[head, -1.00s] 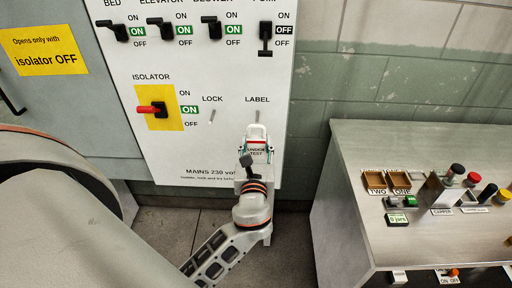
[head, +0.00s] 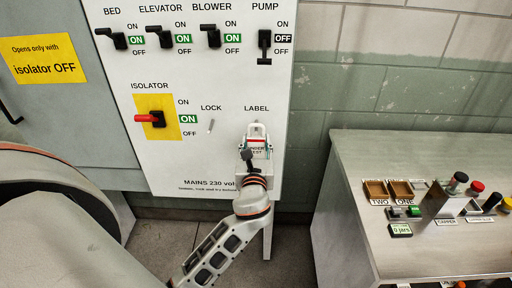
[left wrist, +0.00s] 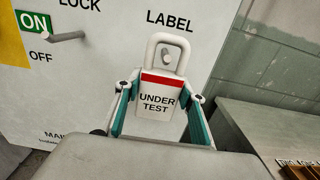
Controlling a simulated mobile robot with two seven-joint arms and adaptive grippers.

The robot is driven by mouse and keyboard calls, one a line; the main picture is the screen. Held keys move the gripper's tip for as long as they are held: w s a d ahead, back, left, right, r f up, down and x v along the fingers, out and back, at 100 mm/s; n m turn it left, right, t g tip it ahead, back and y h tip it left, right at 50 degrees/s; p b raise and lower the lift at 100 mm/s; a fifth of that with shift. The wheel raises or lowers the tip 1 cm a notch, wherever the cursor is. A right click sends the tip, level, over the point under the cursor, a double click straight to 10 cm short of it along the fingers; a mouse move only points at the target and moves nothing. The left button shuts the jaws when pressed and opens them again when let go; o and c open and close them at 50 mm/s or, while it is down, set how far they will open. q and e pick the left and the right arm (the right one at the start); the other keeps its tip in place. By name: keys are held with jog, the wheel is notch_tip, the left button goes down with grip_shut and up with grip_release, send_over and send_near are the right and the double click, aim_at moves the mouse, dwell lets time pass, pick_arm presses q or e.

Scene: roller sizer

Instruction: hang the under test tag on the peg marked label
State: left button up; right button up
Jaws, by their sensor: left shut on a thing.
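The under test tag (left wrist: 158,98) is white with a red band and a loop at its top. It hangs upright in front of the panel, below the word LABEL (head: 257,108). The label peg (left wrist: 167,56) shows inside the loop's opening in the left wrist view; I cannot tell whether it passes through the loop. In the head view the tag hides that peg. My left gripper (head: 256,152) is shut on the tag, its teal-padded fingers at the tag's two sides. My right gripper is not in view.
A bare lock peg (head: 210,125) sticks out left of the tag. The red isolator handle (head: 147,118) and a row of switches (head: 210,36) are on the same panel (head: 225,82). A grey desk (head: 375,148) with buttons and small trays stands to the right.

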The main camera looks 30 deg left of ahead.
pick_arm(q)
jog(key=shift+b+x, duration=0.35)
jog(key=shift+x, duration=0.45)
jog(key=shift+w+a+f+p, duration=0.3)
jog(key=shift+w+f, duration=0.15)
jog(key=shift+f, duration=0.1)
jog(key=o, duration=1.2)
jog(key=shift+o, duration=0.2)
